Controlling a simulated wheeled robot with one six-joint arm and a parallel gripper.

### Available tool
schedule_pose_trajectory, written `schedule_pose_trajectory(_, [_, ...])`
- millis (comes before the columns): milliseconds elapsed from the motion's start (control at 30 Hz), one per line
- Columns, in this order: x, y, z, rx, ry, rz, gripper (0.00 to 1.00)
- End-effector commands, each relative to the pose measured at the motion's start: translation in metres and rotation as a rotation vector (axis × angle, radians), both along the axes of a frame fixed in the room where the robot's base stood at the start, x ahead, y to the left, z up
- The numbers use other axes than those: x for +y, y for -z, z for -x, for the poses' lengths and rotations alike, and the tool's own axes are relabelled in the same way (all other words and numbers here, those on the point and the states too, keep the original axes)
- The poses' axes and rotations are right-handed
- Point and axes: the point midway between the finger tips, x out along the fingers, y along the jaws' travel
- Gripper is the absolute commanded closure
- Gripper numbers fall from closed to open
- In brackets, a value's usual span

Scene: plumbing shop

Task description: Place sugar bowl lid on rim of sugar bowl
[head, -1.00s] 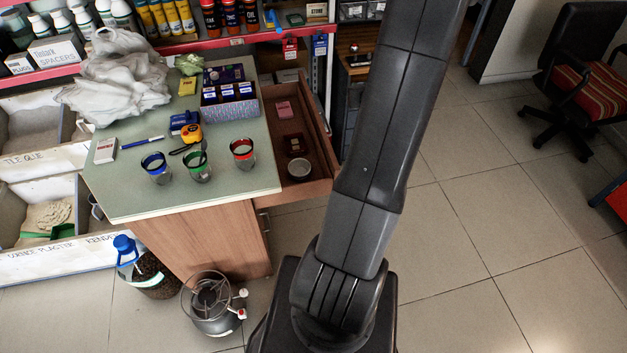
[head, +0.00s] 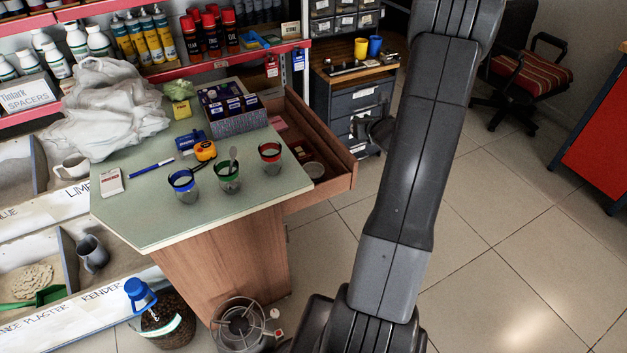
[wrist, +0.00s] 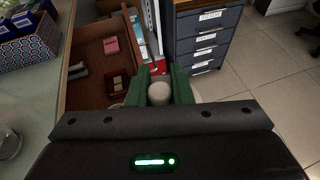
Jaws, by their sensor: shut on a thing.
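In the wrist view, the green fingers of my gripper (wrist: 160,82) are closed around a pale rounded knob, which looks like the knob of the sugar bowl lid (wrist: 159,94). Thin pale edges show on either side below the fingers; most of the lid is hidden. The gripper is beside the right side of the open drawer, above the floor. In the head view, my fingers and the lid cannot be made out behind my arm.
The open drawer (head: 330,155) juts out right of the green counter (head: 150,220). Three rimmed glasses, including a red-rimmed one (head: 270,158), stand near the counter edge. A blue-grey drawer cabinet (wrist: 205,40) stands beyond.

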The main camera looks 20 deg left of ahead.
Motion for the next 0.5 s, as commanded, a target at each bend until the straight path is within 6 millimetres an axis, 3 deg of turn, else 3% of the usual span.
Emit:
schedule_pose_trajectory(33, [0.029,0.027,-0.002,-0.004,-0.050,-0.001,1.00])
schedule_pose_trajectory(200, [0.104,0.063,-0.002,-0.013,-0.177,-0.008,1.00])
schedule_pose_trajectory(333, [0.142,0.080,0.001,-0.016,-0.238,-0.012,1.00])
schedule_pose_trajectory(500, [0.163,0.092,0.004,-0.016,-0.272,-0.014,1.00])
